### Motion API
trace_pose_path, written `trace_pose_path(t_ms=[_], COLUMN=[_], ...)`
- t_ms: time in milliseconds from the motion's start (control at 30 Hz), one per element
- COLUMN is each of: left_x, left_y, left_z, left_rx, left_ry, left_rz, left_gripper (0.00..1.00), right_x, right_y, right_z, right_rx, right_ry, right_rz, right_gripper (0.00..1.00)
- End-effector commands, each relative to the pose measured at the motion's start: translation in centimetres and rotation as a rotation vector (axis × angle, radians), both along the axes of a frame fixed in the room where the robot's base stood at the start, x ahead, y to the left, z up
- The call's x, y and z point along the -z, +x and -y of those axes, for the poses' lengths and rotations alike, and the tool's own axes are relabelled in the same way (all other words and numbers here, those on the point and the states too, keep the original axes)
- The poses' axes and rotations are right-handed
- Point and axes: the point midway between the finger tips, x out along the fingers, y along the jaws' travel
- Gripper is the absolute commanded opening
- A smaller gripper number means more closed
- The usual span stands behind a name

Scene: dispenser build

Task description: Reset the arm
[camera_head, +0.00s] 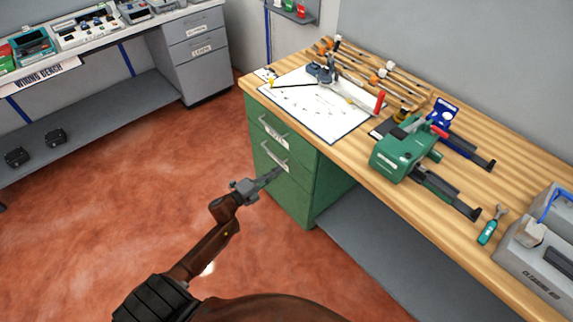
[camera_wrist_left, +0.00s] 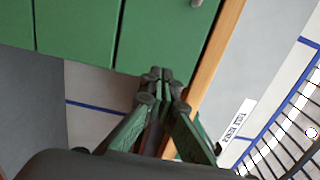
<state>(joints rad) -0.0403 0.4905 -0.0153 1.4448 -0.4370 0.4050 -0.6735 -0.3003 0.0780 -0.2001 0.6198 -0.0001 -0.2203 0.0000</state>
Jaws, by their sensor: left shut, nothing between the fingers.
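My left arm comes in from the lower left in the head view. Its gripper (camera_head: 273,175) is shut and empty, in front of the green drawer cabinet (camera_head: 317,181) under the wooden bench. In the head view the fingertips overlap the cabinet near its lower drawer handle; I cannot tell whether they touch it. In the left wrist view the closed fingers (camera_wrist_left: 162,76) point towards the green cabinet fronts (camera_wrist_left: 160,35). The drawers look closed. My right gripper is not in view.
A winding bench (camera_head: 45,73) stands at the left. The red floor between is clear.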

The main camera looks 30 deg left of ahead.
Motion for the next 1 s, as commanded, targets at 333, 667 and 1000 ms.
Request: trace_pose_path(t_ms=[333, 667, 1000], left_x=[0.0, 7.9, 29.2], left_y=[-1.7, -3.7, -16.0], left_z=[-0.3, -2.2, -3.9], left_rx=[0.002, -0.102, -0.435], left_ry=[-0.001, -0.139, -0.503], left_rz=[0.002, -0.166, -0.611], left_gripper=[0.00, 0.00, 0.00], right_x=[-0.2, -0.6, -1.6], right_y=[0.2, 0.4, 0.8], right_z=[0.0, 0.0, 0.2], right_rx=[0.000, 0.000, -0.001], right_ry=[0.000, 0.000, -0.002], right_rz=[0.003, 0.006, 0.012], right_gripper=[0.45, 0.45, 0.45])
